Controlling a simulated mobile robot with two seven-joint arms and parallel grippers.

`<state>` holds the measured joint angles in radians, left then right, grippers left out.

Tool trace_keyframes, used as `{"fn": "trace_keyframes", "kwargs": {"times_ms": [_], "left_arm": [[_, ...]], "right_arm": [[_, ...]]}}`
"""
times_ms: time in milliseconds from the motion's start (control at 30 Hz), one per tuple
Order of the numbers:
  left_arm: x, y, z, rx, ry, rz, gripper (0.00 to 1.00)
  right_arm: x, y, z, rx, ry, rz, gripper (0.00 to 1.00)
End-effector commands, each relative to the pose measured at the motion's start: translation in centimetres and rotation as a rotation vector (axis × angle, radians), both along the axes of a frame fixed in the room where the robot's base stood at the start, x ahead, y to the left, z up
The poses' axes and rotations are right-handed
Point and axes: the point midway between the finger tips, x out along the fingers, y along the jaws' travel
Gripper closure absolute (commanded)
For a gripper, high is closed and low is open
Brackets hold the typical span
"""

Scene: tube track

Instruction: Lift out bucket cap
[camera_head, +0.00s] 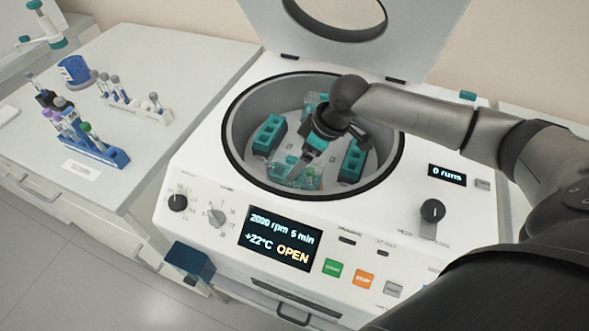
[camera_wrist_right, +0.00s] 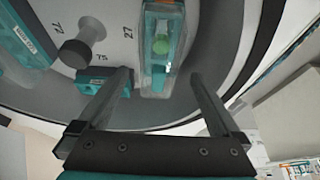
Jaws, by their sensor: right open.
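The open centrifuge bowl (camera_head: 238,150) holds several teal buckets around a central hub. The front bucket bears a clear cap (camera_head: 306,183), partly hidden by my right gripper (camera_head: 308,165), which reaches down into the bowl just above it. In the right wrist view the clear cap (camera_wrist_right: 150,74) covers a teal bucket with a green-topped tube under it. My right gripper (camera_wrist_right: 161,78) is open, its two fingers spread on either side of the cap's near end, with gaps visible and no clear contact. My left gripper is not in view.
The bowl rim surrounds my gripper closely. Other buckets stand left (camera_head: 269,134) and right (camera_head: 353,160). The lid (camera_head: 420,40) is raised behind. The control panel screen (camera_head: 280,238) reads OPEN. Tube racks (camera_head: 100,150) stand on the left bench.

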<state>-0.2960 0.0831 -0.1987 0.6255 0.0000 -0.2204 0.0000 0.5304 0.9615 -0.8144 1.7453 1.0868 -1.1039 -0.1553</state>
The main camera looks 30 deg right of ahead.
Motion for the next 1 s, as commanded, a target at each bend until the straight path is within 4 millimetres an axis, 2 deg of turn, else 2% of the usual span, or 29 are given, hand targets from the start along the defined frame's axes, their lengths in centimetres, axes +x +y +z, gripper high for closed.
{"fn": "trace_keyframes", "kwargs": {"times_ms": [33, 200, 500, 1000], "left_arm": [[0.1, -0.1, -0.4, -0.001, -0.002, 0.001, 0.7], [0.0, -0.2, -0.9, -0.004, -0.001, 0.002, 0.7], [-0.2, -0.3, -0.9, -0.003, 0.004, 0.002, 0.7], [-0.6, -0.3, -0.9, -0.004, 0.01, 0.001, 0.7]], "right_arm": [[0.3, 0.2, -1.0, 0.002, 0.001, 0.0, 0.0], [0.9, 0.6, -3.0, 0.001, -0.001, 0.0, 0.0], [1.1, 0.8, -3.4, 0.0, -0.001, 0.001, 0.0], [1.1, 0.8, -3.4, 0.0, 0.0, 0.001, 0.55]]}}
